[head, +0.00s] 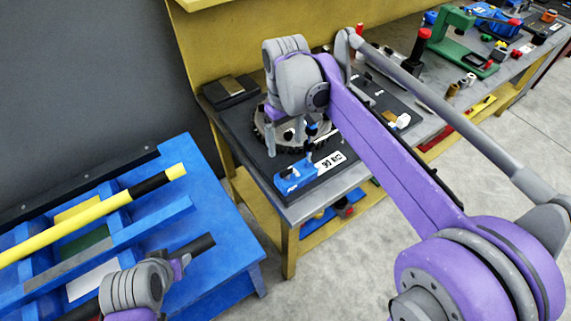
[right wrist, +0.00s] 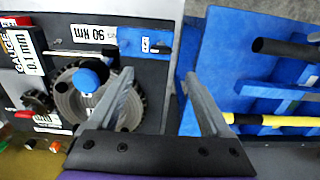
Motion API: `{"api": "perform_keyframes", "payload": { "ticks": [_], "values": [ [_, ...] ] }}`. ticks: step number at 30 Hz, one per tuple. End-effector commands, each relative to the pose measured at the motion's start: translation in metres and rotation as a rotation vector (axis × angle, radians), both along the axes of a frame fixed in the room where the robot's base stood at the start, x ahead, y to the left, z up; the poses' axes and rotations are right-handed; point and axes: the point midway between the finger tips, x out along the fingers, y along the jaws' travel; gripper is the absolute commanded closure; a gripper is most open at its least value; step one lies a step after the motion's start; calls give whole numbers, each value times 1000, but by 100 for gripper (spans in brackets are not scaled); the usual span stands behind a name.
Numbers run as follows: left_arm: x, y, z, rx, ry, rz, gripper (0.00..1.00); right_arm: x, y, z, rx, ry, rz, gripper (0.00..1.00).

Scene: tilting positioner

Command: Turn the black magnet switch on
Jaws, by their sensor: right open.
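My right gripper (head: 284,142) hangs over the dark bench plate beside the round toothed plate (head: 262,128). In the right wrist view my right gripper (right wrist: 160,82) is open with nothing between its fingers. The toothed plate (right wrist: 68,108) lies left of the fingers there, with a blue round knob (right wrist: 88,74) over it. A small black knob (right wrist: 37,101) sits farther left; I cannot tell whether it is the magnet switch or how it is set. My left gripper (head: 182,265) is by the blue table; its finger opening cannot be made out.
A blue block (head: 292,180) lies beside the "90 Nm" label at the bench's front edge. A blue table (head: 225,245) with a yellow bar (head: 100,213) stands left, across a gap. A green frame (head: 450,35) and red-topped tool (head: 418,48) stand farther along the bench.

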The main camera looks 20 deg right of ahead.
Motion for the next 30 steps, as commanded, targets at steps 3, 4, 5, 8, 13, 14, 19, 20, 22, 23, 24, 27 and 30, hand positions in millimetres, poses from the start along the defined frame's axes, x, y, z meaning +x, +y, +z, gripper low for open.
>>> {"api": "perform_keyframes", "payload": {
  "ticks": [3, 4, 5, 8, 13, 14, 19, 20, 22, 23, 24, 27, 30],
  "values": [
    [-2, 0, -3, 0, 2, 0, 50, -1, 0, -18, 0, 1, 0, 18],
    [-2, 0, -4, 0, 3, 0, 50, -1, 0, -24, 0, 1, 0, 18],
    [-2, 0, -4, 0, 3, 0, 50, -1, 0, -29, 0, 1, 0, 18],
    [-3, 0, -6, 0, 5, 0, 50, -1, 0, -50, 0, 1, 0, 18],
    [-4, 0, -8, 0, 6, 0, 50, -2, 0, -80, 0, 0, -1, 18],
    [-4, 0, -8, 0, 7, 0, 50, -2, 0, -84, 0, 0, -1, 18],
    [-4, 0, -9, 0, 7, 0, 50, -1, 0, -100, 0, -1, -1, 18],
    [-4, 0, -9, 0, 7, 0, 50, -2, 0, -101, 0, -1, -1, 18],
    [-4, 0, -9, 0, 8, 0, 50, -2, 0, -103, 0, -1, -1, 18],
    [-4, 0, -9, 0, 8, 0, 50, -2, 0, -104, 0, -1, -1, 18],
    [-4, 0, -9, 0, 8, 0, 50, -2, 0, -104, 0, -1, -1, 18],
    [-4, 0, -9, 0, 7, 0, 50, -2, 0, -104, 0, -1, -1, 18],
    [-4, 0, -9, 0, 7, 0, 50, -2, 0, -104, 0, -1, -1, 21]
  ]
}}
